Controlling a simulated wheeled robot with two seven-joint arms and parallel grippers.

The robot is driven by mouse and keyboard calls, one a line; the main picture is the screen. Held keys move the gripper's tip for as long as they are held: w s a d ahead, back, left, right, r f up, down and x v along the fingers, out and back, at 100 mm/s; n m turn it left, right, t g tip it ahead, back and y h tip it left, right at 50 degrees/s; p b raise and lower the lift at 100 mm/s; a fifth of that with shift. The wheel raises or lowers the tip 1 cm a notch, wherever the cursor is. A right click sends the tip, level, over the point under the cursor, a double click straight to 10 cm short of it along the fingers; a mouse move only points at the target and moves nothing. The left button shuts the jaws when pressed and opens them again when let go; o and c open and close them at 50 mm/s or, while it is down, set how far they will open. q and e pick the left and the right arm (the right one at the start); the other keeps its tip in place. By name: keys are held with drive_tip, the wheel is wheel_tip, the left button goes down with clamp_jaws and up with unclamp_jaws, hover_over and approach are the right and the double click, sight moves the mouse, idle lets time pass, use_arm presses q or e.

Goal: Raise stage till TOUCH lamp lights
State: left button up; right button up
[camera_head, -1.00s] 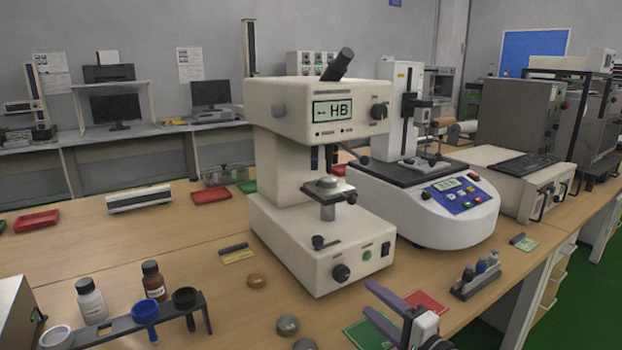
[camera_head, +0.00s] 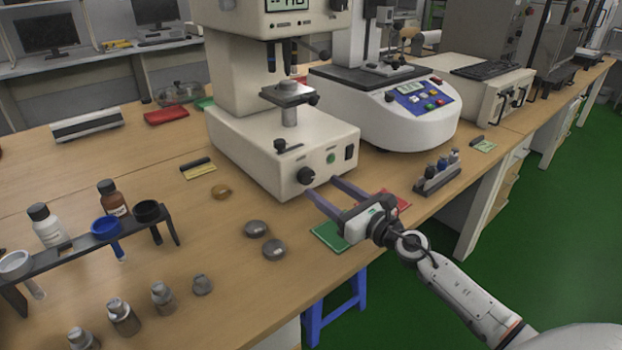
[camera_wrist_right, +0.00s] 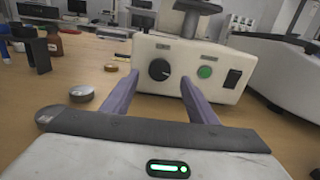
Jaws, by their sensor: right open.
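The cream hardness tester (camera_head: 285,135) stands on the bench, with part of its display cut off at the top of the head view. Its stage (camera_head: 288,92) sits on a post below the lens turret, with a gap between them. On the base front are a black knob (camera_head: 306,175), a green round light or button (camera_head: 331,158) and a black switch (camera_head: 349,152). In the wrist view the knob (camera_wrist_right: 159,69) lies between the fingers, beyond their tips. My right gripper (camera_head: 322,186) is open and empty, just in front of the base. My left gripper is not in view. I cannot read a TOUCH label.
A white-and-blue machine (camera_head: 385,105) stands to the right. Metal discs (camera_head: 257,229) and a brass disc (camera_head: 221,191) lie left of my gripper. Green (camera_head: 328,236) and red (camera_head: 395,203) mats lie under it. A tube rack (camera_head: 90,245) stands at left.

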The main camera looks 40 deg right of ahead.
sight(309, 178)
drive_tip(key=w, duration=0.6)
drive_tip(key=shift+w+a, duration=0.15)
drive_tip(key=shift+a, duration=0.1)
drive_tip(key=c, duration=1.1)
drive_tip(key=shift+o, duration=0.2)
